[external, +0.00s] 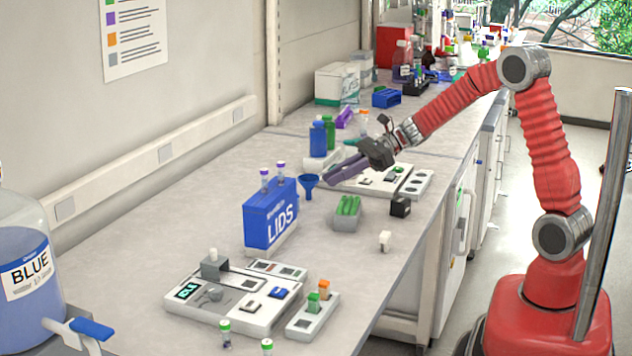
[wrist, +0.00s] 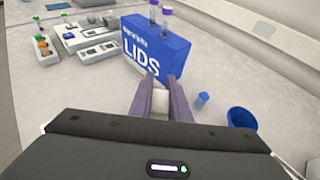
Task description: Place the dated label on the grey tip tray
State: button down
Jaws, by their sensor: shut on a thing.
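My gripper (external: 340,172) reaches out over the bench, above and behind the grey tip tray. In the wrist view its two purple-grey fingers (wrist: 161,80) close on a small off-white piece (wrist: 160,101). This may be the dated label, but I can read no date on it. The grey tip tray (external: 346,222) holds several green tips and stands on the bench, right of the blue LIDS box. The tray does not show in the wrist view. In the external view the held piece cannot be made out.
The blue LIDS box (external: 270,222) with two vials on top stands near the tray. White device panels lie in front and behind.

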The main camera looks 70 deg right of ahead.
jog(key=shift+f, duration=1.35)
jog(key=shift+f, duration=1.85)
jog(key=shift+f, duration=0.1)
jog(key=c, duration=1.7)
grip_release()
jog(key=shift+o, duration=0.2)
